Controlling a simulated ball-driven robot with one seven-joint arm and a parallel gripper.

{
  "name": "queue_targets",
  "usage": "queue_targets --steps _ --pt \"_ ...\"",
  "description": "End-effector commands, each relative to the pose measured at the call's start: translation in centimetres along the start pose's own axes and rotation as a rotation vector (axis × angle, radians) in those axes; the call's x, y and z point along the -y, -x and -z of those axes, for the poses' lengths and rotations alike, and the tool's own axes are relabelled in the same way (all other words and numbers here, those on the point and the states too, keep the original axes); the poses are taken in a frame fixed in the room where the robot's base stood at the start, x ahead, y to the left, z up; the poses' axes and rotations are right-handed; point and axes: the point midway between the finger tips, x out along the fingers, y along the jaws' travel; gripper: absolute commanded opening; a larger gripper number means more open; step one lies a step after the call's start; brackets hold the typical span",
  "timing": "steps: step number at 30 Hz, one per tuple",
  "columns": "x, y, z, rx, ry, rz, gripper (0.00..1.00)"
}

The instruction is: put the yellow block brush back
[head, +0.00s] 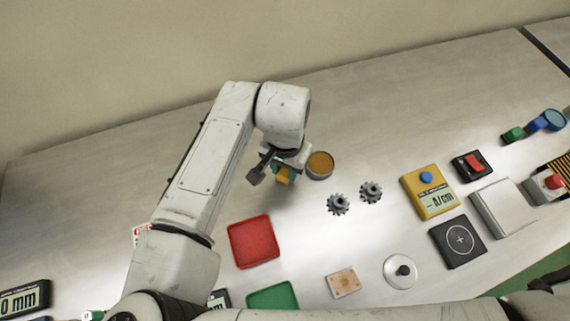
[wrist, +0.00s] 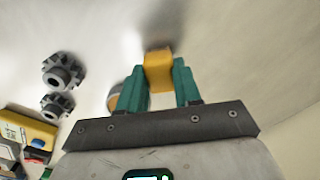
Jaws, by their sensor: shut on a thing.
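My gripper (head: 284,174) hangs over the back middle of the metal table in the head view. In the wrist view its teal fingers (wrist: 160,88) are shut on the yellow block brush (wrist: 158,72), one finger on each side. The brush also shows as a small yellow patch (head: 283,179) under my gripper in the head view. Its lower end is hard to make out, so I cannot tell whether it touches the table.
A round tin with an orange-brown inside (head: 320,164) stands close to the right of my gripper. Two gears (head: 338,204) lie further right. A red tray (head: 253,241) and a green tray (head: 272,298) lie in front.

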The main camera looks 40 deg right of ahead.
Motion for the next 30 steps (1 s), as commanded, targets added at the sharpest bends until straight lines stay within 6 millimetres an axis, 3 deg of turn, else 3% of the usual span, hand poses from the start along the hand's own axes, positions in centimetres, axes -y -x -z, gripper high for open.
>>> queue_targets --steps 10,11,18,30 --pt "0.0 -0.4 0.0 0.0 0.001 0.001 0.09" --pt "0.0 -0.3 0.0 0.0 0.001 0.001 0.35" --pt "0.0 -0.3 0.0 0.0 0.001 0.001 0.58" --pt "0.1 0.8 0.0 -0.002 0.0 0.002 0.59"
